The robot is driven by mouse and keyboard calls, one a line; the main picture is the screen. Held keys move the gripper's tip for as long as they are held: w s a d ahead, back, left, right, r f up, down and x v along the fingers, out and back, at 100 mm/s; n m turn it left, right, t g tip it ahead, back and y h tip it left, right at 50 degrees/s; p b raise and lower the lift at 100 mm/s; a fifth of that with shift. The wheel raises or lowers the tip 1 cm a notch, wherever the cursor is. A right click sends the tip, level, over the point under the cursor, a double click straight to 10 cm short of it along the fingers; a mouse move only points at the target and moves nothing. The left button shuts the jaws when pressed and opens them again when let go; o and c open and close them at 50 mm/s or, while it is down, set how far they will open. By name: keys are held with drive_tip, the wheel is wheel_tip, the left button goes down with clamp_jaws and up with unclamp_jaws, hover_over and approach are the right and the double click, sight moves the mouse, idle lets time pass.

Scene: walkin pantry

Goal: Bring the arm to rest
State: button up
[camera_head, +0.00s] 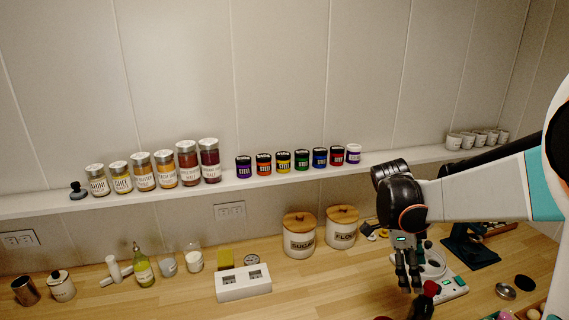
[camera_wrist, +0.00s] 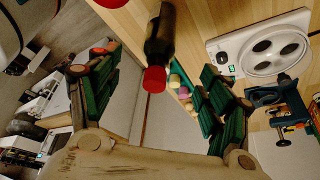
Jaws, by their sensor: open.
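My arm reaches in from the right in the head view, with my gripper (camera_head: 409,284) pointing down over the right part of the wooden counter. In the wrist view my gripper (camera_wrist: 150,95) has its two green-padded fingers spread wide apart. It is open, and I see nothing held between the fingers. A dark bottle with a red cap (camera_wrist: 155,78) shows beyond the gap between the fingers; in the head view a dark bottle with a red top (camera_head: 430,289) stands just right of the fingertips. I cannot tell the exact distance between them.
A white appliance with round dark openings (camera_wrist: 272,48) and a dark blue device (camera_head: 468,245) are close by on the right. Sugar (camera_head: 299,237) and flour (camera_head: 341,228) canisters stand left of my arm. A shelf (camera_head: 225,184) with jars runs along the wall. Free counter lies at the front middle.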

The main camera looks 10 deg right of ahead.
drive_tip(key=s+a+n+t+y+b, duration=0.1)
drive_tip(key=s+a+n+t+b, duration=0.2)
drive_tip(key=a+n, duration=0.6)
drive_tip(key=s+a+n+t+y+b, duration=0.2)
drive_tip(key=s+a+n+t, duration=0.4)
drive_tip(key=n, duration=1)
drive_tip(key=shift+s+a+r+t+y+b, duration=0.15)
drive_tip(key=shift+s+a+t+y+b, duration=0.3)
drive_tip(key=shift+s+a, duration=0.85)
drive_tip(key=shift+w+a, duration=0.1)
drive_tip(key=shift+w, duration=0.05)
